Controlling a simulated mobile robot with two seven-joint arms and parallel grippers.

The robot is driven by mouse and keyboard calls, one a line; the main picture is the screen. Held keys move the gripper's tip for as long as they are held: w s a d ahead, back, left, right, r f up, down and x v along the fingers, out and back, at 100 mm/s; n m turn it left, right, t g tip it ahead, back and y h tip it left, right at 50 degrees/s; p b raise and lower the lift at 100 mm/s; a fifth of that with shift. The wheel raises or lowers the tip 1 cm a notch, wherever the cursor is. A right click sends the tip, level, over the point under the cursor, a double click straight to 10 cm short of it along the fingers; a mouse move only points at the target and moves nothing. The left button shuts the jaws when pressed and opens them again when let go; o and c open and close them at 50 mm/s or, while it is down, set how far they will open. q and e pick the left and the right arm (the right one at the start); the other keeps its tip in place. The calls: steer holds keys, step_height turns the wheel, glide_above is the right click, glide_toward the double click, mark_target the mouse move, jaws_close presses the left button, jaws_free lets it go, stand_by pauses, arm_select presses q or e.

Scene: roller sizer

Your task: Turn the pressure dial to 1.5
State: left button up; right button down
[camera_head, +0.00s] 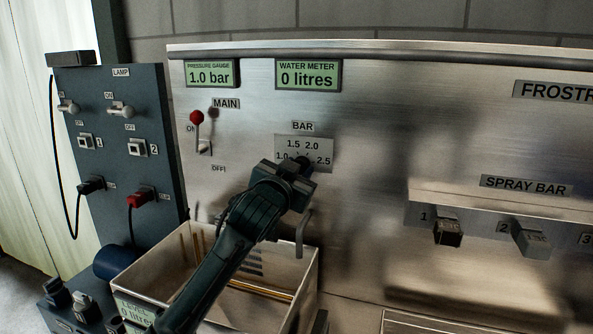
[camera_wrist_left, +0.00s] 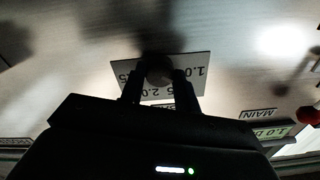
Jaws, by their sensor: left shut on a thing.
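The pressure dial's plate (camera_head: 318,143), marked BAR with 1.0, 1.5, 2.0 and 2.5, is on the metal panel. My left gripper (camera_head: 303,165) is in front of the plate and hides most of the dial knob. In the left wrist view the round dark knob (camera_wrist_left: 159,71) sits between the two fingers of my left gripper (camera_wrist_left: 158,82), which is shut on it. The knob's pointer is hidden. The pressure gauge display (camera_head: 210,75) reads 1.0 bar. My right gripper is not in view.
The water meter (camera_head: 308,75) reads 0 litres. The red-tipped MAIN lever (camera_head: 197,118) points up, toward ON. An open metal tank (camera_head: 150,272) stands below the dial. Spray bar knobs (camera_head: 447,232) are at the right. A switch panel (camera_head: 120,190) stands at the left.

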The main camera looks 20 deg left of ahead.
arm_select(q)
steer(key=m, duration=0.5)
steer(key=shift+m, duration=0.4)
stand_by(0.4)
steer(key=o, duration=1)
steer(key=shift+c, duration=0.2)
steer(key=s+b, duration=0.2)
steer(key=s, duration=1.1)
steer(key=shift+a+b, duration=0.25)
steer(key=shift+b, duration=0.1)
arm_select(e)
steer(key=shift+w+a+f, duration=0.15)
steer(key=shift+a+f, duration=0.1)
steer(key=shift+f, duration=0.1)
arm_select(q)
steer(key=shift+s, duration=0.2)
